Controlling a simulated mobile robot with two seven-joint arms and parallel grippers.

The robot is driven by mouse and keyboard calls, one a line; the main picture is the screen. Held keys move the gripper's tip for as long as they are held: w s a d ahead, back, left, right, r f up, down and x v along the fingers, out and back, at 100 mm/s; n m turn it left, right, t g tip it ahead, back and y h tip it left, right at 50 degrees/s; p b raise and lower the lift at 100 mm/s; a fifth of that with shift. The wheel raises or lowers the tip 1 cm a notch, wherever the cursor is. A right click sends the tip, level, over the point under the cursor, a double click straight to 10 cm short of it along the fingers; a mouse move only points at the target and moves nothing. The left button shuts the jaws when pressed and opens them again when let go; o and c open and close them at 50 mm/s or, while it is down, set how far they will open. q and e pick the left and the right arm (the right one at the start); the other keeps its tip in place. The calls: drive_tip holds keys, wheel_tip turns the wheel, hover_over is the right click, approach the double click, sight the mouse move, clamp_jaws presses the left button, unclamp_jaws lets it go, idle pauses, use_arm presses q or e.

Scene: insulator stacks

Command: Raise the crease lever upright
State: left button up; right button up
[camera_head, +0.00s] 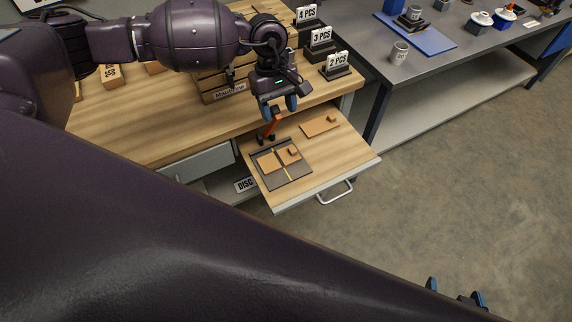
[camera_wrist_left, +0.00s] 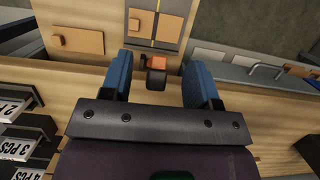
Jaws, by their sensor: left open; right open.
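The crease lever (camera_head: 270,127) is orange-red with a dark lower end. It stands at the back edge of a dark creasing board (camera_head: 291,181) on the pulled-out wooden drawer shelf, and looks tilted in the head view. My left gripper (camera_head: 279,106) is open just above the lever, pointing down. In the left wrist view the lever (camera_wrist_left: 156,64) shows between the two blue fingers of my left gripper (camera_wrist_left: 159,66), with gaps on both sides. I cannot tell how far between the fingers it reaches. My right gripper (camera_head: 455,294) is open and empty at the lower right, away from the shelf.
A flat cardboard piece with a small block (camera_head: 320,127) lies beside the board on the shelf (camera_head: 338,160). The wooden worktop (camera_head: 150,125) carries count signs, including a "2 PCS" sign (camera_head: 337,62). A grey table (camera_head: 430,60) stands right; open floor lies in front.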

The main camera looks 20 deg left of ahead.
use_arm(q)
drive_tip(key=s+d+r+p, duration=0.1)
drive_tip(key=s+d+r, duration=0.1)
drive_tip(key=shift+d+r, duration=0.3)
drive_tip(key=shift+r, duration=0.05)
idle(0.6)
